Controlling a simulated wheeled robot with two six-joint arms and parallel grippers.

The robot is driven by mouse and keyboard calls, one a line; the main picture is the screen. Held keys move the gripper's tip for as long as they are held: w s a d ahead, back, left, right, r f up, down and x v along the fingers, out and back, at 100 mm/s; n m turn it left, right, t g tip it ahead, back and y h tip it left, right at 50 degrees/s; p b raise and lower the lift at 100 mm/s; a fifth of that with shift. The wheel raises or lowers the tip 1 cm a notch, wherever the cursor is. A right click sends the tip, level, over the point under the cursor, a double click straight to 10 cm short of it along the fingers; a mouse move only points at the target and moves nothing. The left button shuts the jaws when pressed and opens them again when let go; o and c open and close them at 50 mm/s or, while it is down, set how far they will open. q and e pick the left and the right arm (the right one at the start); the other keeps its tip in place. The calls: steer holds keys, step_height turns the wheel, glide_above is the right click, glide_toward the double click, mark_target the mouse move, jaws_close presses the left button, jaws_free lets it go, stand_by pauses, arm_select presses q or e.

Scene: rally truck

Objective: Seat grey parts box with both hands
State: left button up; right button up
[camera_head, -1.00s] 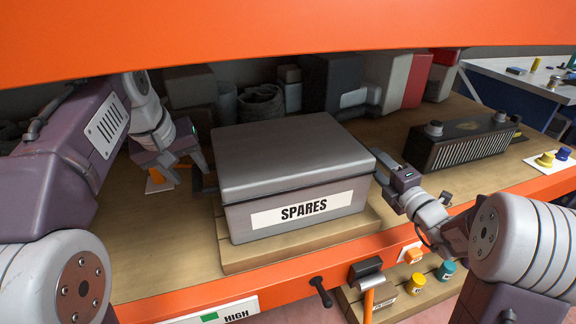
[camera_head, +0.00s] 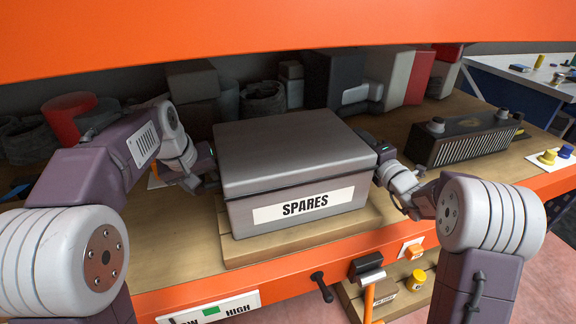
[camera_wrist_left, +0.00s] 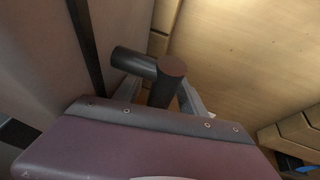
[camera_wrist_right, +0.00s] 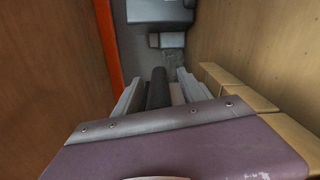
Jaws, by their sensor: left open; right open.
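The grey parts box (camera_head: 285,150), lid shut and labelled SPARES, sits on a raised wooden board (camera_head: 240,255) on the truck bed. My left gripper (camera_head: 208,180) is at the box's left side. In the left wrist view a dark bar handle (camera_wrist_left: 133,62) sticks out from the box wall (camera_wrist_left: 40,60), with its end between my open left fingers. My right gripper (camera_head: 380,168) is open at the box's right side, its tips partly hidden by the box. In the right wrist view a dark bar (camera_wrist_right: 158,88) lies between the right fingers. Whether either gripper touches the handles cannot be told.
A black finned unit (camera_head: 465,140) stands to the right on the bed. Dark boxes and rolls line the back. The orange truck edge (camera_head: 290,265) runs along the front, with an orange-handled tool (camera_head: 368,290) below it. An orange panel (camera_head: 280,35) hangs overhead.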

arm_select(q)
jaws_close()
arm_select(e)
jaws_close()
steer(key=shift+f, duration=0.1)
stand_by(1.0)
